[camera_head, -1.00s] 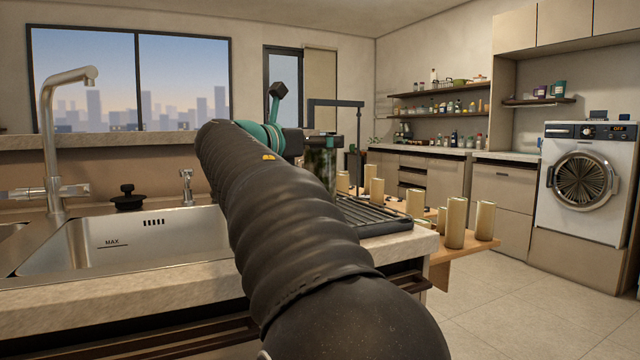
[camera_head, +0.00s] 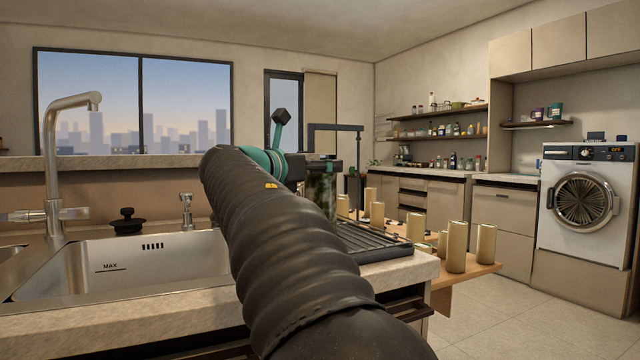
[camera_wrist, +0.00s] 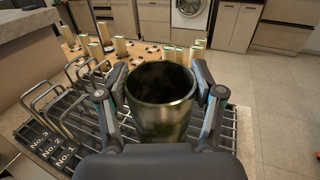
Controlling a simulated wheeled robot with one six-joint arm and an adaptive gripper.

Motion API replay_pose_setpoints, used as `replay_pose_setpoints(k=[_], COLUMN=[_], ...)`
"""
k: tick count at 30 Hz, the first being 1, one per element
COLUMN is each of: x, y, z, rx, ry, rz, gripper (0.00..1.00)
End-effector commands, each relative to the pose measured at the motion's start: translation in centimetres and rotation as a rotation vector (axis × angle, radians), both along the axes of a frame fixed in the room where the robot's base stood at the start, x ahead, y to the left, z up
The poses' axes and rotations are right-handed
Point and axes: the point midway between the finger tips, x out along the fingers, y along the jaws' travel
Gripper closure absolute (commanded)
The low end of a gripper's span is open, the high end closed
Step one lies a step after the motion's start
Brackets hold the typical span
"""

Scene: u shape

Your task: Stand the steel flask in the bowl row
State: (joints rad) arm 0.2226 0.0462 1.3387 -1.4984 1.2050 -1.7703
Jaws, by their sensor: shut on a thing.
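My gripper (camera_wrist: 160,92) is shut on the steel flask (camera_wrist: 160,125), a dark, greenish metallic cylinder with an open round top. One finger is on each side of it. In the head view the flask (camera_head: 321,190) looks upright, partly behind my arm, above or on the black slatted rack (camera_head: 375,241). I cannot tell whether its base touches the slats, as its lower part is hidden. In the wrist view wire hoops (camera_wrist: 72,85) stand to the left, beside labels reading No. 1, No. 2 and No. 3 (camera_wrist: 48,145). No bowl is clearly visible.
A wooden board (camera_head: 470,275) with several upright brass-coloured cylinders (camera_head: 456,246) lies beyond the rack. The sink (camera_head: 150,265) and tap (camera_head: 55,150) are on the left. A washing machine (camera_head: 585,195) stands far right. The floor (camera_head: 530,320) at right is clear.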

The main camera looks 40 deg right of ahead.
Motion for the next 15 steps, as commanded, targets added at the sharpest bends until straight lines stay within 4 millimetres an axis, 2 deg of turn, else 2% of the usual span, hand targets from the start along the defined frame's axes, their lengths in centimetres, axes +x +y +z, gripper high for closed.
replay_pose_setpoints(k=[5,11,15], x=[0.0,-0.2,-3.6], y=[0.0,0.0,-0.7], z=[1.4,4.8,6.4], rx=[-0.002,-0.002,-0.003], ry=[-0.003,-0.005,-0.007], rz=[0.0,-0.001,-0.003], gripper=[1.0,1.0,1.0])
